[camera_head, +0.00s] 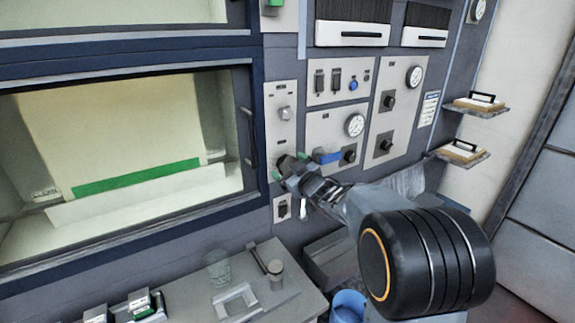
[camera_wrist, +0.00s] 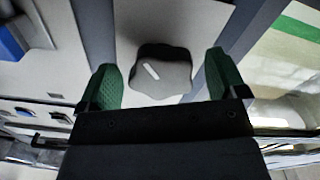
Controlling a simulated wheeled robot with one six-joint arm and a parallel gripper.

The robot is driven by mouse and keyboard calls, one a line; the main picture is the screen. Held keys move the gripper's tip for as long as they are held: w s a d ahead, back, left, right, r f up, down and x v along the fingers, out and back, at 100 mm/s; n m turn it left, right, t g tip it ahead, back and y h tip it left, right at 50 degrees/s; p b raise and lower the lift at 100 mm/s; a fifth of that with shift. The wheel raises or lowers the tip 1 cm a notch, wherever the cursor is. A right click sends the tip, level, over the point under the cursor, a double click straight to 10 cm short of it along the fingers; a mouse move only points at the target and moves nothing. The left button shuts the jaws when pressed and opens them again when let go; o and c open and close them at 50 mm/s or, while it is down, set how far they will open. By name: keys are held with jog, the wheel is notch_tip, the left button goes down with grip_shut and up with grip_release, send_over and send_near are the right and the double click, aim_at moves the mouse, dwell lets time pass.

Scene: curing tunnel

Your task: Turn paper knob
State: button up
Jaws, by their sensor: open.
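A dark grey lobed knob with a short white pointer line shows in the wrist view (camera_wrist: 160,72), on a pale panel strip (camera_wrist: 150,22). My gripper (camera_wrist: 165,78) has green-padded fingertips, one on each side of the knob. In the head view my gripper (camera_head: 290,168) reaches the lower part of the narrow pale panel (camera_head: 283,125) right of the window.

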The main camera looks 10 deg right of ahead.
jog(key=shift+w+a, duration=0.2)
jog(key=shift+w, duration=0.4)
jog(key=c, duration=0.9)
jog(key=shift+c, duration=0.2)
jog(key=shift+m, duration=0.3)
jog(key=m+p, duration=0.1)
jog(key=m, duration=0.2)
jog(key=shift+a+p, duration=0.1)
jog(key=shift+p, duration=0.25)
jog(key=m+p, duration=0.1)
jog(key=m, duration=0.2)
jog(key=shift+a+m, duration=0.1)
jog(key=shift+m, duration=0.2)
jog(key=m+p, duration=0.3)
jog(key=m, duration=0.3)
jog(key=shift+s+a, duration=0.1)
jog(key=shift+a, duration=0.05)
jog(key=shift+m, duration=0.4)
